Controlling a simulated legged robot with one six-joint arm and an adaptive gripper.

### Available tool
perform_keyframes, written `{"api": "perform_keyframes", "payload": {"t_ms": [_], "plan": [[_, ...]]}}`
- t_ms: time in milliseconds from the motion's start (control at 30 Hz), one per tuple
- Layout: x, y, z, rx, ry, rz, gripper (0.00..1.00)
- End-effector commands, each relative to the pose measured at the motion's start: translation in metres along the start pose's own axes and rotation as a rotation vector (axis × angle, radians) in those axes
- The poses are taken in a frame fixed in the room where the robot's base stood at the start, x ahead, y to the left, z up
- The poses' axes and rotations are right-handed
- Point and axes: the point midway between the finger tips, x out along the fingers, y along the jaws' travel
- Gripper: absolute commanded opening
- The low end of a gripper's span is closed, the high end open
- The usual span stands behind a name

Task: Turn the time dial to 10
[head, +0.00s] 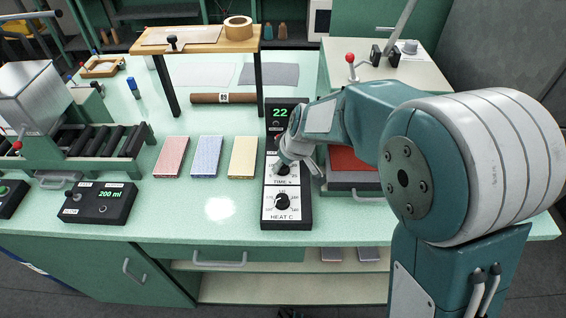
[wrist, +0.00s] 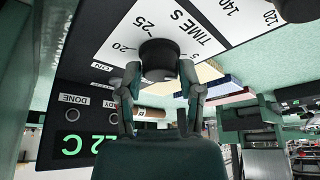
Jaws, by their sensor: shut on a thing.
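The control box (head: 270,222) stands on the green bench, with a lit "22" display (head: 280,112) above two dials. The black time dial (wrist: 160,52), beside the "TIME S" label, shows between the fingers of my gripper (wrist: 160,78) in the wrist view. The fingers are shut on its two sides. Marks 20, 25 and 5 show around it; the other marks and the dial's pointer cannot be made out. In the head view my gripper (head: 290,162) comes in from the right and covers part of the dial. The heat dial (head: 283,201) is free below it.
Red, blue and yellow blocks (head: 206,157) lie left of the control box. A red-topped press (head: 352,162) stands close to its right, partly behind my arm. A wooden stand (head: 200,40) is behind.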

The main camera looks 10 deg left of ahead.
Motion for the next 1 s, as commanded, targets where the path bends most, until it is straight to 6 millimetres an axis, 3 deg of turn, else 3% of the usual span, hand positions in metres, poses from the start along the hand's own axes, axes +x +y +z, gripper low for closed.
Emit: {"api": "perform_keyframes", "payload": {"t_ms": [433, 1000], "plan": [[0.0023, -0.001, 0.0013, 0.074, -0.004, 0.032, 0.0], [0.0031, -0.0028, 0.0015, 0.435, -0.007, 0.182, 0.0]]}}
